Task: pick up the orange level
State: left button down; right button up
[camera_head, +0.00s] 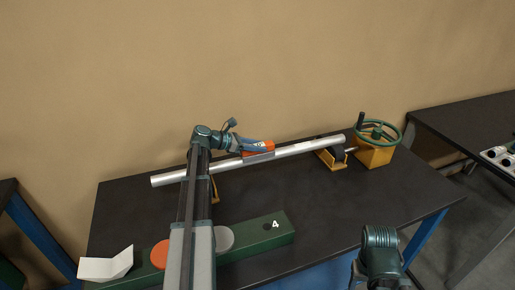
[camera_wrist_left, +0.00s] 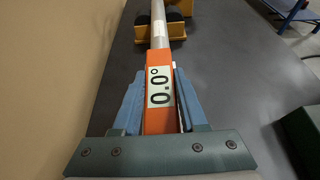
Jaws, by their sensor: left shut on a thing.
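The orange level (camera_head: 259,147) is at the silver pipe (camera_head: 300,149), near the pipe's middle in the head view. In the left wrist view the level (camera_wrist_left: 157,116) shows a display reading 0.0°, lined up with the pipe (camera_wrist_left: 159,30) beyond it. My left gripper (camera_head: 250,144) is shut on the level, with a blue finger along each side of it. I cannot tell whether the level touches the pipe. My right gripper is not in view; only part of my right arm shows at the lower right.
The pipe rests on yellow supports, one at its right end (camera_head: 330,158). A yellow box with a green handwheel (camera_head: 376,146) stands at the table's right. The dark table's (camera_head: 350,200) right-middle area is clear.

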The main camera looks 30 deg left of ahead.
pick_arm(q)
jog(key=shift+r, duration=0.15)
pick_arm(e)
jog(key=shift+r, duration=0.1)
pick_arm(q)
jog(key=shift+r+p, duration=0.95)
jog(key=shift+p, duration=0.1)
jog(key=shift+r+p, duration=0.85)
jog(key=shift+r, duration=0.05)
pick_arm(e)
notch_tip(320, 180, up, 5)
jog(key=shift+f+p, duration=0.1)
jog(key=shift+p, duration=0.45)
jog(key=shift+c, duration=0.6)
pick_arm(q)
jog(key=s+d+r, duration=0.1)
jog(key=s+d, duration=0.9)
jog(key=d, duration=0.2)
jog(key=shift+s+d, duration=0.15)
jog(key=shift+s, duration=0.05)
